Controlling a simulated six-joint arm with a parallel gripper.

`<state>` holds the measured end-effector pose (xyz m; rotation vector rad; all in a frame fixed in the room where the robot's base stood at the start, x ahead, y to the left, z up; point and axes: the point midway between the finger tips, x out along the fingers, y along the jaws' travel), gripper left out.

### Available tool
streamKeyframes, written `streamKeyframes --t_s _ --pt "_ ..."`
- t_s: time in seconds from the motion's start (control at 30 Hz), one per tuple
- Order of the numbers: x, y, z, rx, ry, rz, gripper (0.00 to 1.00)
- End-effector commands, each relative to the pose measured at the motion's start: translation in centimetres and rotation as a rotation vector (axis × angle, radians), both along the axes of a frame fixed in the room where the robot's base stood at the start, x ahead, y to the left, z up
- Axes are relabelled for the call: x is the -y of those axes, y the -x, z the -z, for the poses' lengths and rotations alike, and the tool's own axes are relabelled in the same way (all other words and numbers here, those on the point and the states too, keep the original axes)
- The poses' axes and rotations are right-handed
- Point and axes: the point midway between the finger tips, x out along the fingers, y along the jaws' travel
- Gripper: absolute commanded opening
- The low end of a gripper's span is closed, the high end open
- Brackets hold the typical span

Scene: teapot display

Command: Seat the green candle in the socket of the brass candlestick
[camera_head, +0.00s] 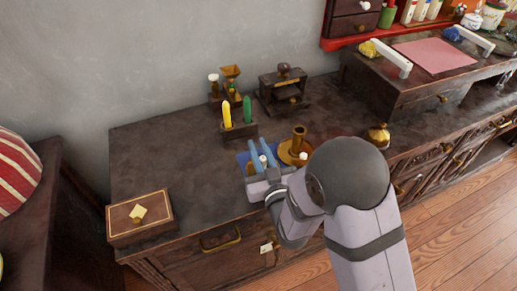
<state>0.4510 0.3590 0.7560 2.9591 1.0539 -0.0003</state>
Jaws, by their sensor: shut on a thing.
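The green candle (247,109) stands upright beside a yellow candle (227,115) in a dark wooden holder (240,132) behind my gripper. The brass candlestick (298,135), with a wide round dish, stands just right of my gripper, partly behind my arm. My gripper (260,150) has light-blue fingers pointing towards the back of the cabinet top. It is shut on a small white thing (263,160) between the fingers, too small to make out. The green candle is apart from the fingers.
A blue patch (243,158) lies by my fingers. Behind stand a dark box stand (283,92) and a brass funnel piece (231,75). A wooden box (140,217) sits front left, a brass pot (378,136) right. The cabinet top's left middle is clear.

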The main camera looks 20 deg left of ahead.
Motion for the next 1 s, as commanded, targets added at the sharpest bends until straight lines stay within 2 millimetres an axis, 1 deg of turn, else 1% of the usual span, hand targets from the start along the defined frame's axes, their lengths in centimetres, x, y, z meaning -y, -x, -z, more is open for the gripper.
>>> streamKeyframes --t_s 0.2,0.4,0.43,0.5,0.97,1.0 --pt "-0.01 -0.01 -0.03 0.001 -0.001 0.000 0.00" --pt "0.00 0.00 0.53 0.000 0.000 0.000 0.00" --pt "0.00 0.00 0.50 0.000 0.000 0.000 0.17" --pt "0.00 0.00 0.39 0.000 0.000 0.000 0.34" --pt "0.01 0.01 0.22 -0.002 0.001 0.000 0.34" --pt "0.21 0.27 0.40 -0.002 0.001 0.000 0.34"
